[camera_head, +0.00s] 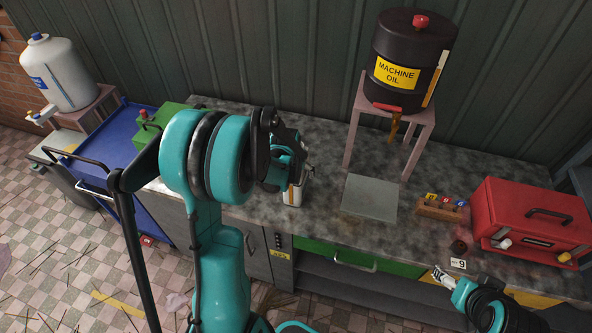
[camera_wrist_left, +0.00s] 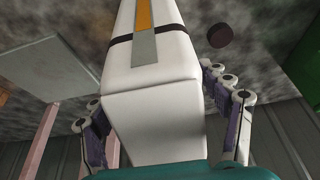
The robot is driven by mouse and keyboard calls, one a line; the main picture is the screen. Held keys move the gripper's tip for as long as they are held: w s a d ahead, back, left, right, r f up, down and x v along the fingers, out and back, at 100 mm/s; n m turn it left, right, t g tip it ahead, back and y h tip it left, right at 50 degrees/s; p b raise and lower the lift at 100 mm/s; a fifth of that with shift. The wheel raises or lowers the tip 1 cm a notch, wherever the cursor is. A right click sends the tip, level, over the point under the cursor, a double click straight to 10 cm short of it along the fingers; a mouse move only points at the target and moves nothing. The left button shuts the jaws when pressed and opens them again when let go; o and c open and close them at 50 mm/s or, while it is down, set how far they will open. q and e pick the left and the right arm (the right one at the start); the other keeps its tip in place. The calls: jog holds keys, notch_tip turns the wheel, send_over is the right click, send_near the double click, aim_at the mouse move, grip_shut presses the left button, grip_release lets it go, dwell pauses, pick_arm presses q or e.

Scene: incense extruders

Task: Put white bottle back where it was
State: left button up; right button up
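The white bottle (camera_head: 293,193) has an orange and grey stripe. It shows below my left gripper (camera_head: 284,172) in the head view, at the front part of the worktop. In the left wrist view the bottle (camera_wrist_left: 155,85) fills the space between the fingers of my left gripper (camera_wrist_left: 160,100), with pads close against both sides. I cannot tell whether its base touches the worktop. My left arm hides part of the worktop. My right gripper (camera_head: 440,276) is at the front edge at lower right, beside a small card marked 9; its finger opening is unclear.
A grey plate (camera_head: 369,198) lies under the pink stand (camera_head: 422,116) that bears the machine oil drum (camera_head: 410,55). A red toolbox (camera_head: 530,220) and a wooden block with coloured buttons (camera_head: 438,210) stand right. A dark round piece (camera_wrist_left: 219,35) lies near the bottle.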

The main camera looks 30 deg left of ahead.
pick_arm(q)
jog(key=p+v, duration=0.3)
jog(key=v, duration=0.9)
jog(key=s+d+r+m+t+h, duration=0.1)
jog(key=s+d+r, duration=0.5)
jog(key=s+d, duration=0.8)
jog(key=shift+s+d+r+m+t, duration=0.25)
jog(key=shift+s+m+t, duration=0.1)
jog(key=shift+m+t, duration=0.55)
jog(key=shift+f, duration=0.15)
notch_tip(320, 180, down, 13)
jog(key=b, duration=1.3)
